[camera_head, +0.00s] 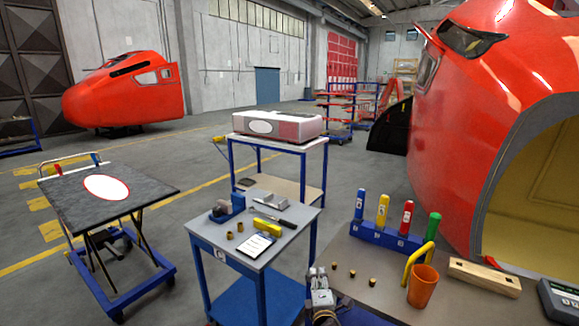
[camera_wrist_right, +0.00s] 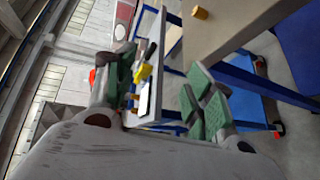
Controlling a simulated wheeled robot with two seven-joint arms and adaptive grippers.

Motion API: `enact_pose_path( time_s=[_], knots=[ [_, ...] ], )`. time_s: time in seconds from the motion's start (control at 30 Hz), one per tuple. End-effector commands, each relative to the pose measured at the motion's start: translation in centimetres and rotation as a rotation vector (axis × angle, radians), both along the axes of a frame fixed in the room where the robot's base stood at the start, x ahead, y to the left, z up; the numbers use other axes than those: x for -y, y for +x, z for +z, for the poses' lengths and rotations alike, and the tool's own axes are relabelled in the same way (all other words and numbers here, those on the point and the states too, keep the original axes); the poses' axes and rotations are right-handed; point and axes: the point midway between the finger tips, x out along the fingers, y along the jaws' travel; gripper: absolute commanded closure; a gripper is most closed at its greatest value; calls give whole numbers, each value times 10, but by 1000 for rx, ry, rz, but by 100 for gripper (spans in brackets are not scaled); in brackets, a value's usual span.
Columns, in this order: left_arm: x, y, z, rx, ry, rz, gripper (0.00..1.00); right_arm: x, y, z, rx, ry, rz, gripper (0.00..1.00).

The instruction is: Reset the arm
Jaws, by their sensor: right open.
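My right gripper (camera_head: 319,277) shows at the bottom middle of the head view, at the left edge of the near workbench (camera_head: 372,268). In the right wrist view my right gripper (camera_wrist_right: 161,88) has its two green-padded fingers spread wide apart with nothing held between them. Through the gap I see part of the blue-legged table with a yellow object and a white sheet on it, apart from the fingers. My left gripper is not in view.
The near workbench holds a blue rack (camera_head: 385,238) of coloured handles, an orange cup (camera_head: 423,287), a wooden block (camera_head: 484,277) and small brass parts. A blue-legged table (camera_head: 207,229) stands left, with a lift cart (camera_head: 145,187) beyond. A red nosecone (camera_head: 480,110) stands right.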

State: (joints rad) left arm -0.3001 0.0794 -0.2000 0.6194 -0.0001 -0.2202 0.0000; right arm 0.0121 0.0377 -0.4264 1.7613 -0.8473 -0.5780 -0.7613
Motion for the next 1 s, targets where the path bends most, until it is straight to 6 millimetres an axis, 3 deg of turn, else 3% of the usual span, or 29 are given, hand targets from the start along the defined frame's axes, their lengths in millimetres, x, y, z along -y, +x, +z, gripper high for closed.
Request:
enact_pose_path(
  time_s=[0.27, 0.47, 0.77, 1.0],
  knots=[
    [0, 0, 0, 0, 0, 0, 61, -8, -4, -103, -169, 389, -16, 47],
    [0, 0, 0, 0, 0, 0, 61, -3, -21, -187, -312, 660, -90, 47],
    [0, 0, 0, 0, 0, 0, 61, 20, -75, -312, -507, 963, -278, 47],
    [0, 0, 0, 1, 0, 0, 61, 47, -138, -400, -630, 1105, -450, 47]
  ],
)
